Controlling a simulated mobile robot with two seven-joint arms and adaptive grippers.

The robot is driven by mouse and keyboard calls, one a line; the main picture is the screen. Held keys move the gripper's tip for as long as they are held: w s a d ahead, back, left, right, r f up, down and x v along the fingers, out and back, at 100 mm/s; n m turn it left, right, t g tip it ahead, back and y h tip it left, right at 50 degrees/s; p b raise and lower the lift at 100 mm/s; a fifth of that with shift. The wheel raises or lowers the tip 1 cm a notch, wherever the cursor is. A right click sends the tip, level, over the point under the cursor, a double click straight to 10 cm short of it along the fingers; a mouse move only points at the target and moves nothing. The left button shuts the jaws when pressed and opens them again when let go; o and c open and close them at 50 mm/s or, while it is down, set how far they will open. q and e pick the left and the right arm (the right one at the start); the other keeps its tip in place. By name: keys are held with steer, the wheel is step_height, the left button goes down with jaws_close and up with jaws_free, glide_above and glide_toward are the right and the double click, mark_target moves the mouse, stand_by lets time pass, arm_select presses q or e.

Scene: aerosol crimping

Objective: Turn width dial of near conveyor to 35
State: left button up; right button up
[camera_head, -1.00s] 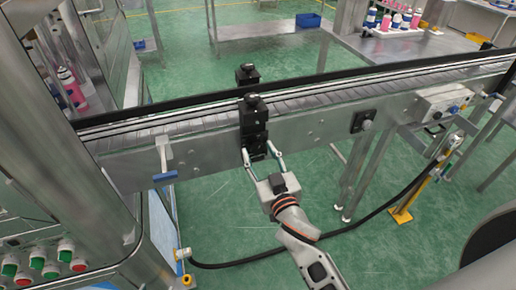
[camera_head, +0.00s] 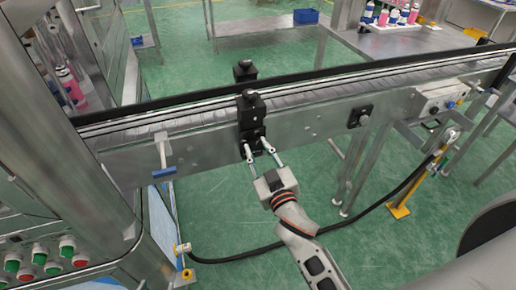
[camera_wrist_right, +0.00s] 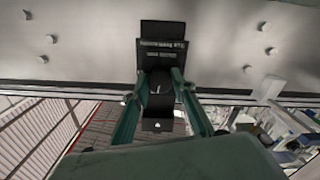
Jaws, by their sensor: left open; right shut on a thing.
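The near conveyor (camera_head: 200,150) runs across the head view. On its near side is a black width-adjustment unit (camera_head: 251,108). My right gripper (camera_head: 258,148) reaches it from below, with one fingertip on each side of its lower part. In the right wrist view, the fingers (camera_wrist_right: 160,85) are shut on the black dial (camera_wrist_right: 159,100) under the unit's box. Pale markings show on the box (camera_wrist_right: 161,53), but they are too small to read. A white mark shows on the dial's end. My left gripper is not in view.
A second black unit (camera_head: 245,71) stands on the conveyor's far side. A small bracket with a blue end (camera_head: 164,172) hangs left of the gripper. A black knob plate (camera_head: 360,116) and a control box (camera_head: 440,100) sit to the right. A black hose (camera_head: 300,236) crosses the green floor.

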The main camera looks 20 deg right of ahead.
steer(key=n+p, duration=0.1)
steer(key=n, duration=0.2)
steer(key=shift+r+n, duration=0.1)
steer(key=shift+n, duration=0.2)
steer(key=n, duration=0.3)
steer(key=shift+d+n+p, duration=0.1)
steer(key=shift+n+p, duration=0.2)
steer(key=shift+p, duration=0.05)
steer(key=n, duration=0.5)
steer(key=shift+r+p, duration=0.1)
steer(key=shift+p, duration=0.25)
arm_select(q)
steer(key=r, duration=0.3)
steer(key=shift+w+r+p, duration=0.2)
steer(key=shift+r+p, duration=0.15)
steer(key=shift+r, duration=0.05)
arm_select(e)
steer(key=n, duration=0.5)
steer(key=shift+n, duration=0.3)
steer(key=shift+r, duration=0.1)
steer(key=o, duration=1.1)
steer(key=shift+w, duration=0.1)
arm_select(q)
steer(key=shift+f, duration=0.1)
arm_select(e)
steer(key=s, duration=1.2)
steer(key=shift+d, duration=0.2)
